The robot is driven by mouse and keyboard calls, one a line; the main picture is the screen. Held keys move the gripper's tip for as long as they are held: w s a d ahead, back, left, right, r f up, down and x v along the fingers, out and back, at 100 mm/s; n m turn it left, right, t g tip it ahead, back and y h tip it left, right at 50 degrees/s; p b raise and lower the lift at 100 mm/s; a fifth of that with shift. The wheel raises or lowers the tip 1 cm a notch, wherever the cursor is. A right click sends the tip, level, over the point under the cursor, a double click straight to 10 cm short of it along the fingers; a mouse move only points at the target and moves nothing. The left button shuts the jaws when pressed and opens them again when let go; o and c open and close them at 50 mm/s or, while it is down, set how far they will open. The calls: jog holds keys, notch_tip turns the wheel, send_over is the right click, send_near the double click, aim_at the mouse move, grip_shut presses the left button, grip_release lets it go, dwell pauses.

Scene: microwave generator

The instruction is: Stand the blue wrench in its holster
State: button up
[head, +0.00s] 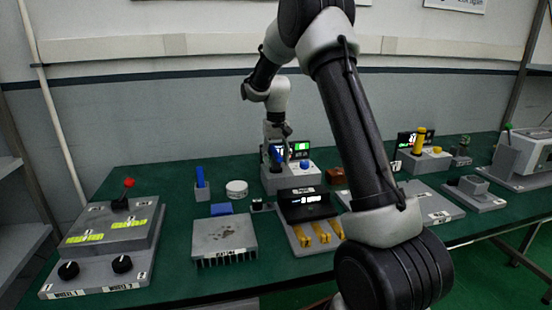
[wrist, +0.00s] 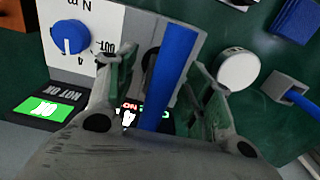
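A blue wrench-like bar (wrist: 172,75) stands up from the grey box's face, between the fingers of my gripper (wrist: 160,70) in the wrist view. Gaps show beside the bar, so the fingers look open around it, not clamped. In the head view, my gripper (head: 277,148) is at the box's left side, with blue (head: 275,157) showing beside it. A small grey holster-like block (head: 201,191) stands left of the box, with an upright blue piece (head: 200,175) at it. The block also shows at the right of the wrist view (wrist: 283,85). The bar's lower end is hidden.
The grey box (head: 285,178) has a blue knob (head: 304,163) and lit displays. A white round puck (head: 237,189) and a flat blue block (head: 221,209) lie between box and finned block (head: 223,238). A similar box with a yellow handle (head: 419,140) is at right.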

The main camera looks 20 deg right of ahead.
notch_tip(320, 180, up, 12)
dwell(0.6)
jog(key=s+f, duration=0.2)
jog(key=f, duration=0.1)
jog(key=shift+f+n, duration=0.15)
jog(key=shift+n, duration=0.15)
jog(key=s, duration=0.3)
jog(key=shift+a+f, duration=0.1)
jog(key=shift+f, duration=0.1)
jog(key=s+a+r+t, duration=0.1)
jog(key=s+r+t, duration=0.1)
jog(key=s, duration=1.4)
jog(key=s+a+r+n+t, duration=0.1)
jog(key=s+r, duration=0.3)
jog(key=s, duration=1.3)
jog(key=shift+n+t, duration=0.3)
jog(key=shift+t, duration=0.3)
jog(key=shift+s+r, duration=0.1)
